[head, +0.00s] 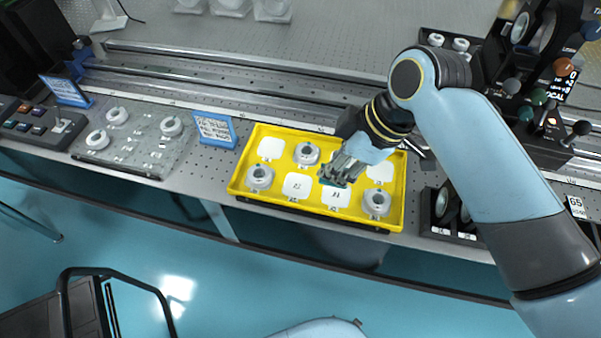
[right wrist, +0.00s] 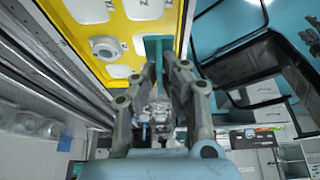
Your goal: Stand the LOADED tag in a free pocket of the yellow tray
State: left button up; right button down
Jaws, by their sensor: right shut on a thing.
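The yellow tray (head: 236,187) lies on the optical table, with white pockets in two rows. Three pockets hold round grey-white parts: upper middle (head: 307,154), lower left (head: 259,178) and lower right (head: 376,204). Other pockets show bare white, such as upper left (head: 271,149) and lower middle (head: 297,186). My right gripper (head: 337,176) is over the middle of the tray, shut on a teal tag (right wrist: 155,44). Its lettering cannot be read. The yellow tray (right wrist: 104,71) also shows beyond the fingertips. Whether the tag touches the tray is unclear. My left gripper is out of view.
A blue-framed sign (head: 214,129) stands left of the tray. A clear plate with round parts (head: 135,137) lies farther left. Metal rails (head: 240,98) run behind the tray. A black holder (head: 447,217) stands to its right. The table's front edge is just before the tray.

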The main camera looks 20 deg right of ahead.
jog(key=w+a+f, duration=0.1)
jog(key=w, duration=0.1)
jog(key=w+a+f, duration=0.1)
jog(key=a+f, duration=0.1)
jog(key=w+a+f, duration=0.1)
jog(key=w, duration=0.1)
jog(key=shift+w+a+f, duration=0.25)
jog(key=shift+w+a, duration=0.1)
notch_tip(320, 180, down, 3)
jog(key=shift+f, duration=0.5)
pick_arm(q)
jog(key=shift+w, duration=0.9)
pick_arm(e)
jog(key=shift+f, duration=0.15)
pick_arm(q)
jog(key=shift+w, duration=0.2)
pick_arm(e)
jog(key=c, duration=1.5)
grip_release()
